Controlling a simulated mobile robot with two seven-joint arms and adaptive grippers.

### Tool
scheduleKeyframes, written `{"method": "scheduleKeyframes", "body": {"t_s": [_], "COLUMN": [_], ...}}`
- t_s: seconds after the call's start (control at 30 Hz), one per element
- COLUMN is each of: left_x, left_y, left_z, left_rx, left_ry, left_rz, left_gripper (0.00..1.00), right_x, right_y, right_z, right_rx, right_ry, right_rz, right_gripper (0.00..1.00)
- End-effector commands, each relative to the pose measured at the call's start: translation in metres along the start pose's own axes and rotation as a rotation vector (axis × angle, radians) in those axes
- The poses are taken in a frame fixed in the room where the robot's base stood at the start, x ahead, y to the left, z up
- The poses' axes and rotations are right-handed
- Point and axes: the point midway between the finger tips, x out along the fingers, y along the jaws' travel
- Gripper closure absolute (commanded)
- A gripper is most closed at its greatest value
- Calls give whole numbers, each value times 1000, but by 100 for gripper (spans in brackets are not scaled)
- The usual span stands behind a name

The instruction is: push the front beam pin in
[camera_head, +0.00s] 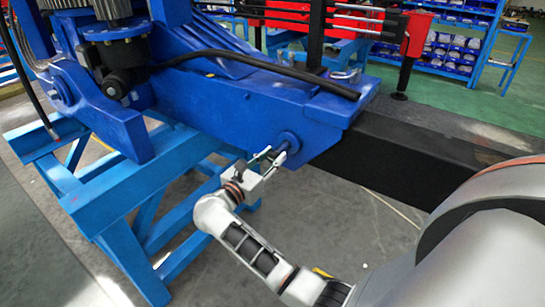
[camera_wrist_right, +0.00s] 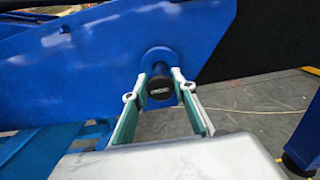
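The front beam pin (camera_head: 291,142) sticks out of the side of the blue beam (camera_head: 318,127), near its front end. In the right wrist view the pin (camera_wrist_right: 160,88) shows a round black end face standing out from a blue round collar. My right gripper (camera_head: 271,159) is at the pin, pointing at the beam. In the right wrist view its fingers (camera_wrist_right: 160,80) are spread, one on each side of the pin end; whether they touch it I cannot tell. My left gripper is in neither view.
A black beam (camera_head: 410,155) runs right from the blue one. A blue stand (camera_head: 125,215) carries the machine at left. A black hose (camera_head: 260,66) lies over the top. Blue shelves with bins (camera_head: 450,50) stand behind. Grey floor (camera_head: 345,225) is clear beside my arm.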

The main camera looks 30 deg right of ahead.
Motion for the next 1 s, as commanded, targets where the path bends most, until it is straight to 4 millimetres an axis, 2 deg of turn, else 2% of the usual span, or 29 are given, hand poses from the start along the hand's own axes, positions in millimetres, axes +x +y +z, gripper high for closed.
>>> {"method": "scheduleKeyframes", "body": {"t_s": [0.07, 0.33, 0.67, 0.7, 0.77, 1.0], "left_x": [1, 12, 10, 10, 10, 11], "left_y": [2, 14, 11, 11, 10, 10], "left_z": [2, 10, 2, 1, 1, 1], "left_rx": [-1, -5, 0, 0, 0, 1], "left_ry": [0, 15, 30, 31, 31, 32], "left_rz": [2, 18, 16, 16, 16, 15], "left_gripper": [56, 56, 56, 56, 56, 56], "right_x": [4, 45, 52, 52, 52, 50], "right_y": [0, -1, -1, -1, -1, 0], "right_z": [0, -2, 2, 2, 2, 1], "right_rx": [1, 1, 0, 1, 1, 1], "right_ry": [-1, -3, -3, -3, -4, -2], "right_rz": [-2, -4, -3, -3, -4, -2], "right_gripper": [100, 100, 100, 71, 57, 57]}}
